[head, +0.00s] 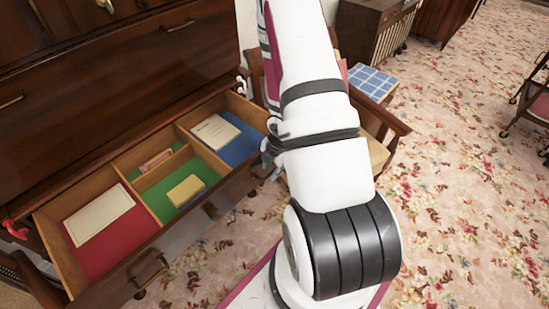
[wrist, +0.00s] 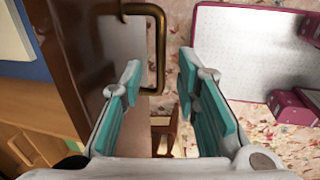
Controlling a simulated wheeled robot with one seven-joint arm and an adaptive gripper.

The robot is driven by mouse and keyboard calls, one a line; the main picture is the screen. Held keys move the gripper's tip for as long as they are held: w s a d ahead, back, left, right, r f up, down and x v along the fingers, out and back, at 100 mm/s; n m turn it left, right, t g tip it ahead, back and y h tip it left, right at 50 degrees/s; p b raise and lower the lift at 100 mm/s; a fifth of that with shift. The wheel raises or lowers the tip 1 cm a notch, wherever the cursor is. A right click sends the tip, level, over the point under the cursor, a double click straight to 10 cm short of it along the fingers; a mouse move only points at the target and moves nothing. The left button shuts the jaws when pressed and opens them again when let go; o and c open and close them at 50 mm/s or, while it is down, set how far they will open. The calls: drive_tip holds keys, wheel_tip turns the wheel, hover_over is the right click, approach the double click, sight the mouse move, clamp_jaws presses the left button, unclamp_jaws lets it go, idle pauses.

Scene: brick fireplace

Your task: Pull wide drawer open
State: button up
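The wide drawer (head: 188,234) of the dark wooden cabinet stands pulled out, its inside showing red, green and blue compartments. A brass handle (head: 150,271) is on the left part of its front. Another brass handle (wrist: 160,50) shows in the wrist view on the drawer front (wrist: 75,55), near the blue compartment. My gripper (wrist: 159,75) is open, its teal-padded fingers apart. The handle's outer bar appears between the fingertips, with a gap on the right; I cannot tell whether the left finger touches it. In the head view my gripper is mostly hidden behind my arm at the drawer's right end.
The drawer holds papers (head: 99,214) and a yellow block (head: 186,191). A wooden chair (head: 385,118) stands close by, partly behind my arm. Flowered carpet (head: 465,190) is open to the right.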

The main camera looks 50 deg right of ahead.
wheel_tip(320, 180, up, 10)
drive_tip(key=s, duration=0.2)
drive_tip(key=shift+r, duration=0.25)
drive_tip(key=shift+s, duration=0.1)
idle(0.7)
